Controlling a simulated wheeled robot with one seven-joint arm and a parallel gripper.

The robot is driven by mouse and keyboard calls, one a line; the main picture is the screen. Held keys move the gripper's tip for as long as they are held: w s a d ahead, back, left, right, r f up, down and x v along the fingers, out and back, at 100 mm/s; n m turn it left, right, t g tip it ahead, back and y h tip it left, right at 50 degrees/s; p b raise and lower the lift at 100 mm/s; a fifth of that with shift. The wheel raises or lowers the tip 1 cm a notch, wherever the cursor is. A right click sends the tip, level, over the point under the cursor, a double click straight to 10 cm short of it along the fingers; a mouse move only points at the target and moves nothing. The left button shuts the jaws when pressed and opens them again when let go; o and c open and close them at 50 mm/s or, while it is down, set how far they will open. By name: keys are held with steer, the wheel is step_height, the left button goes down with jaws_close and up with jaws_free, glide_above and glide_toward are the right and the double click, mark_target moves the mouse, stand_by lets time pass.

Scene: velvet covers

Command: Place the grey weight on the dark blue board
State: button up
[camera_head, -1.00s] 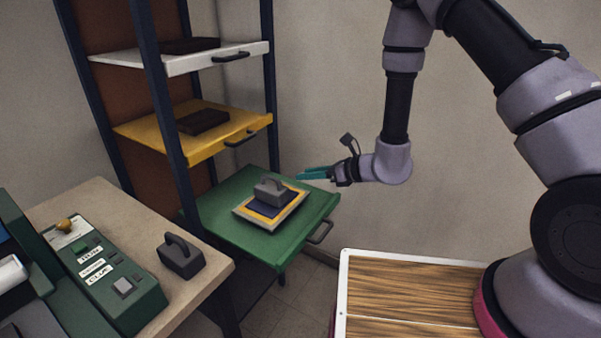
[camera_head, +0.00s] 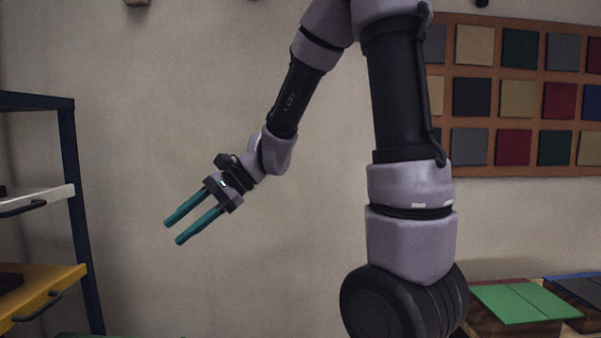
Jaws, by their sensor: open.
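My gripper (camera_head: 172,233) is open and empty, its two teal fingers apart and pointing down to the left in front of the bare wall. Neither the grey weight nor the dark blue board is in view now. A second earlier, one grey weight sat on a dark blue board in a yellow-edged frame on the green pull-out shelf, and another stood on the table by the green control box. Only a thin strip of green shows at the bottom left now.
At the left stands the dark blue rack (camera_head: 75,190) with a white shelf (camera_head: 52,194) and a yellow shelf (camera_head: 62,281). A swatch panel (camera_head: 447,99) hangs on the right wall. A green-topped block (camera_head: 525,302) is at lower right. The wall around my gripper is clear.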

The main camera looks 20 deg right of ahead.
steer(key=s+d+r+n+t+h, duration=0.3)
steer(key=d+r+t+h, duration=0.1)
steer(key=d, duration=0.7)
steer(key=s+d+r+n+t+h, duration=0.2)
steer(key=s+d+r+t+h, duration=0.1)
steer(key=d, duration=0.8)
step_height(320, 180, up, 3)
steer(key=shift+s+r+n+t+h, duration=0.1)
steer(key=shift+s+n+t+h, duration=0.35)
steer(key=shift+h, duration=0.55)
